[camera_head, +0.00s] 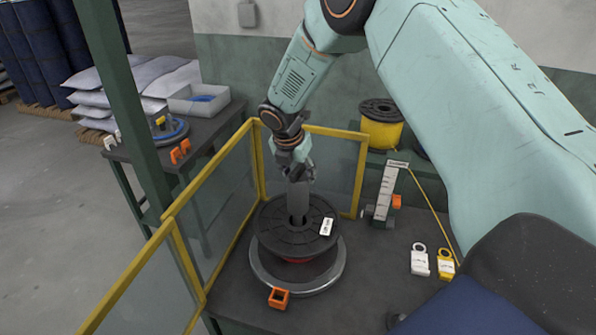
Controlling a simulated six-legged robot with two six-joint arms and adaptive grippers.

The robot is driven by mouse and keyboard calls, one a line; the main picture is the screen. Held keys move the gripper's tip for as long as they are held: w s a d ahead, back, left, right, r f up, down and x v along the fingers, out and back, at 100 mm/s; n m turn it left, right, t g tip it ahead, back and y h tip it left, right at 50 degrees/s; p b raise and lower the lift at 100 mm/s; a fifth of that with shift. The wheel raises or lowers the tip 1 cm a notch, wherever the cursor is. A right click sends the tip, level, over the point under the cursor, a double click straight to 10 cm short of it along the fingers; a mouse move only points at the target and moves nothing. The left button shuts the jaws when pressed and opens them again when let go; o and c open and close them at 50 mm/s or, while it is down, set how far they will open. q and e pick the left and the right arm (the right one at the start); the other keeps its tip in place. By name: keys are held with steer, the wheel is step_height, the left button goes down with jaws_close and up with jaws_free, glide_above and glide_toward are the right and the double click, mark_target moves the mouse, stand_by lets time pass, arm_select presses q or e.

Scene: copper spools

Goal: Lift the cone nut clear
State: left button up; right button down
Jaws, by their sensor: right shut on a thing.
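A black spool (270,222) lies flat on a round grey turntable (328,277), with a white label on its top face. My right gripper (298,188) points straight down over the middle of the spool. It is shut on the cone nut at the spool's centre. The nut is hidden by the fingers and the grey upright part at the hub, so I cannot tell whether it touches the spool. My left gripper is not in view.
Yellow-framed clear guard panels (212,215) stand left of and behind the spool. An orange clip (278,298) sits at the turntable's front. A yellow spool (381,130) stands behind. White and yellow tags (419,262) lie right. A side table (205,128) holds a tray.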

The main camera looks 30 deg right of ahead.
step_height(320, 180, up, 4)
steer(key=p, duration=0.3)
steer(key=shift+w, duration=0.1)
step_height(320, 180, up, 2)
steer(key=shift+r, duration=1.1)
steer(key=shift+f, duration=0.1)
